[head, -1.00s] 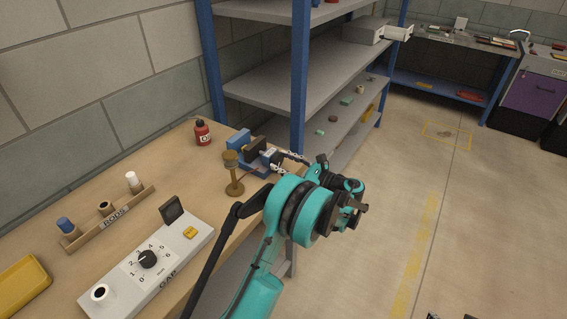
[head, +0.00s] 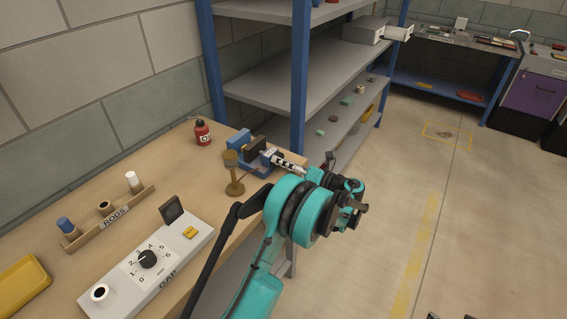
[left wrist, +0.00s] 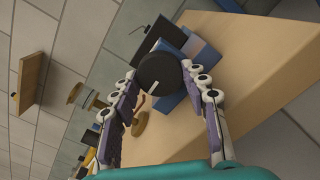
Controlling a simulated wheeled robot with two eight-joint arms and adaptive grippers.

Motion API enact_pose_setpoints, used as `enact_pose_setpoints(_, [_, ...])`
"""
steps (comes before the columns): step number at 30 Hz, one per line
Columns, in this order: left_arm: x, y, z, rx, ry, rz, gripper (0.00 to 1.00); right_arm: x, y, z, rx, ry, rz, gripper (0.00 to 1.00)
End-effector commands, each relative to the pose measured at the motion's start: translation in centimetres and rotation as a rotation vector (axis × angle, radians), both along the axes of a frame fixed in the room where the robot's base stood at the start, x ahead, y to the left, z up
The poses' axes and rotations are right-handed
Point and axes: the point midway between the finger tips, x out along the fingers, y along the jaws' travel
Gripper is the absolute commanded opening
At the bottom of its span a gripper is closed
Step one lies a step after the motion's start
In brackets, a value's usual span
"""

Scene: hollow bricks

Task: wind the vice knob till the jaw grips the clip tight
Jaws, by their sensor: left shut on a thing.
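The blue vice (head: 238,138) stands on the bench near its far right edge, with a dark brown block (head: 256,146) at its jaw. In the left wrist view its blue body (left wrist: 204,52) shows behind the round black knob (left wrist: 157,82), which has a white mark. My left gripper (left wrist: 159,70) is shut on the knob, one finger on each side. In the head view this gripper (head: 272,157) reaches the vice from the right, and its fingers hide the knob. I cannot make out the clip between the jaws. My right gripper is not in view.
A brass stand (head: 234,187) is close in front of the vice. A red bottle (head: 202,133) stands behind on the left. A rod rack (head: 110,216), a gap gauge box (head: 170,262) and a yellow tray (head: 22,284) lie nearer. A blue-posted shelf (head: 299,75) rises close behind.

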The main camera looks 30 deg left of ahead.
Motion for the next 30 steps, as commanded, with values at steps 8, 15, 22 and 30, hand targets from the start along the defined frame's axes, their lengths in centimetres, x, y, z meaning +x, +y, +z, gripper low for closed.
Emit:
enact_pose_setpoints(8, [-0.07,0.01,-0.09,0.017,0.258,0.001,0.16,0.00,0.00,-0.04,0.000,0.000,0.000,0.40])
enact_pose_setpoints(15, [-0.08,0.01,-0.07,0.033,0.460,0.002,0.16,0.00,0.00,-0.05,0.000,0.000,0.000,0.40])
enact_pose_setpoints(22, [-0.09,0.01,-0.05,0.044,0.597,0.001,0.16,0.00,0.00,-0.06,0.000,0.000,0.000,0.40])
enact_pose_setpoints(30, [-0.10,0.01,-0.05,0.050,0.676,0.001,0.16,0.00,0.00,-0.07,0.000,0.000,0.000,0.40])
